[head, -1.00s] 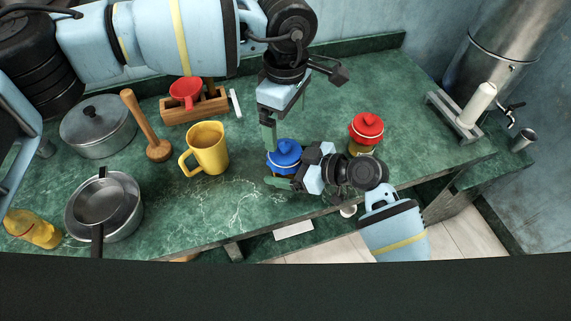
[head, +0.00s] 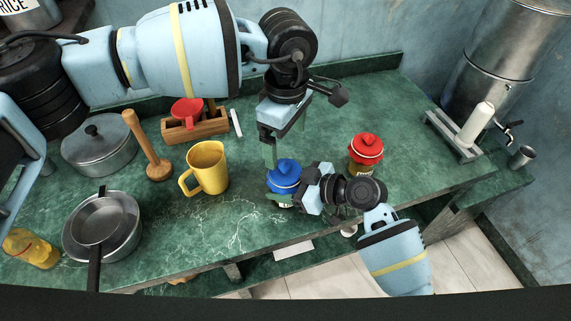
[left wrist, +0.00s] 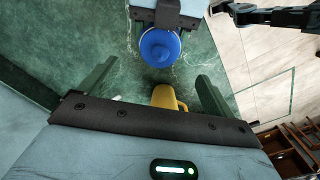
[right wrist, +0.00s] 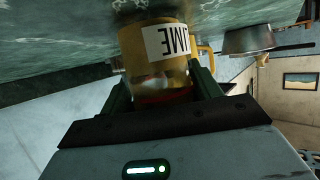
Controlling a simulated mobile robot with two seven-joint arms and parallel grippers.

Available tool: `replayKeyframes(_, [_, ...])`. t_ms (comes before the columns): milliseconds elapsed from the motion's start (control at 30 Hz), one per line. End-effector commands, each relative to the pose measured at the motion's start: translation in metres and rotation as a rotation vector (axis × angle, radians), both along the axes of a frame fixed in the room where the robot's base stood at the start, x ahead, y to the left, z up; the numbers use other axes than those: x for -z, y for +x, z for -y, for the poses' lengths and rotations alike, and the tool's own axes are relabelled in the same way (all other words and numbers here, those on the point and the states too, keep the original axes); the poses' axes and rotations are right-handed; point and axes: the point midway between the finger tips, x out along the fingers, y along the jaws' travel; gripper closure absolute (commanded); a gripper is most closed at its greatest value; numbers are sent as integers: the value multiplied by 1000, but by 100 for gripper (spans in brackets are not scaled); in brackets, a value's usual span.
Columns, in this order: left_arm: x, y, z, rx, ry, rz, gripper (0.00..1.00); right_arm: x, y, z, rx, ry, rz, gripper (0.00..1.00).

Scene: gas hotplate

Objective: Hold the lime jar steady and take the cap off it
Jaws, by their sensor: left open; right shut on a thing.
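The lime jar (right wrist: 155,60) is glass with a yellowish body, and part of its label shows upside down in the right wrist view. In the head view its blue cap (head: 284,173) is on top, and the jar stands at the counter's front. My right gripper (head: 290,199) is shut around the jar body from the front right. My left gripper (head: 270,152) is open and empty, pointing down just behind and above the cap. In the left wrist view the cap (left wrist: 158,47) lies ahead of the spread fingers, not between them.
A jar with a red cap (head: 366,147) stands to the right. A yellow mug (head: 207,167) stands to the left, with a wooden box (head: 196,127) behind it. Pots and a pestle are farther left. The counter's front edge is close to the jar.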

Motion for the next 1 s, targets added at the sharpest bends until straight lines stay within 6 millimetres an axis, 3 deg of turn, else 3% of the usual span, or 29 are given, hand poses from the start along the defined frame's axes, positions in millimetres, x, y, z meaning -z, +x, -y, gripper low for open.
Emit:
replayKeyframes(300, [-35,0,1,270,-3,-2,10,1,0,0,0,-1,-1,78])
replayKeyframes(533, [-43,0,-1,329,-1,-1,10,1,0,0,0,-1,-1,78])
replayKeyframes(767, [-31,0,-1,327,0,-2,10,1,0,0,0,-1,-1,78])
replayKeyframes(1000, [6,0,-1,327,0,-5,10,1,0,0,0,-1,-1,78])
